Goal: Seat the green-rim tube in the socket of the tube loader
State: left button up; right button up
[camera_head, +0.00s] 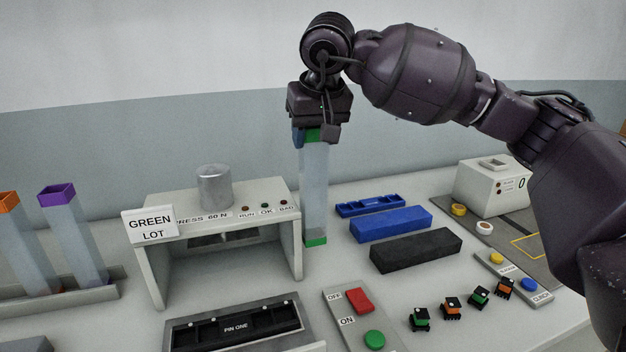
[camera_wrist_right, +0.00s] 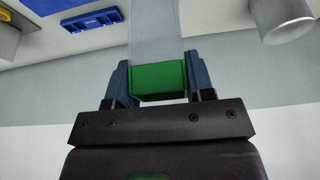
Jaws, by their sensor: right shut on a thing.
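My right gripper (camera_head: 318,133) is shut on the upper end of the green-rim tube (camera_head: 314,190), a clear square tube with green at both ends. The tube hangs upright just right of the press frame; I cannot tell whether its lower end touches the table. In the right wrist view, the green rim (camera_wrist_right: 158,80) sits between the two blue fingers (camera_wrist_right: 158,85). A white box (camera_head: 490,188) with a square opening on top stands at the back right, apart from the tube; it may be the tube loader, but I cannot tell for sure. My left gripper is not in view.
A press (camera_head: 220,215) with a "GREEN LOT" sign (camera_head: 150,223) stands left of the tube. A rack (camera_head: 100,290) holds orange-rim and purple-rim tubes. Blue (camera_head: 394,224) and black (camera_head: 415,250) blocks, several small connectors (camera_head: 452,308) and a button panel (camera_head: 362,318) lie to the right.

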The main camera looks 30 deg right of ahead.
aim_at(314, 177)
jog(key=shift+f+b, duration=0.4)
jog(key=shift+f, duration=3.85)
jog(key=o, duration=1.2)
